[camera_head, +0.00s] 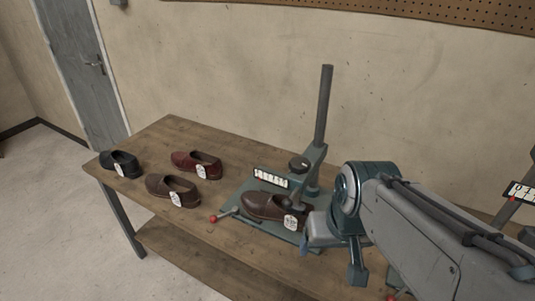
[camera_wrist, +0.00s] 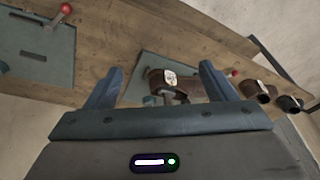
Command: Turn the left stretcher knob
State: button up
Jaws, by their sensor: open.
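The left stretcher stands on the table in the head view, with a grey-green base plate (camera_head: 238,208) and a tall column (camera_head: 323,105). Its dark round knob (camera_head: 299,162) sits on top of its arm, above a brown shoe (camera_head: 262,205) with a white tag. My gripper (camera_head: 331,259) is to the right of and in front of this stretcher, apart from the knob. In the wrist view my gripper (camera_wrist: 160,68) is open and empty. The tagged shoe (camera_wrist: 188,84) and base plate (camera_wrist: 150,64) show beyond the fingers there. I cannot make out the knob in the wrist view.
A black shoe (camera_head: 120,164), a red shoe (camera_head: 196,164) and a brown shoe (camera_head: 172,190) stand at the table's left. A red-ended lever (camera_head: 213,219) sticks out from the left stretcher. A second stretcher's scale (camera_head: 520,191) shows at right, mostly behind my arm.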

notch_tip(320, 180, down, 4)
jog(key=w+a+m+g+y+b, duration=0.2)
jog(key=w+a+m+y+b, duration=0.15)
jog(key=m, duration=0.25)
jog(key=m+t+y+b, duration=0.4)
jog(key=m+t+y, duration=0.65)
jog(key=m, duration=0.95)
send_near(298, 164)
jog(key=shift+t+h, duration=0.25)
jog(key=shift+h, duration=0.25)
jog(key=x, duration=0.3)
jog(key=p+x, duration=0.1)
jog(key=x, duration=0.6)
jog(key=shift+w+f+p, duration=0.3)
jog(key=shift+w+f, duration=0.1)
jog(key=shift+w, duration=0.05)
jog(key=shift+c, duration=0.4)
jog(key=c, duration=0.9)
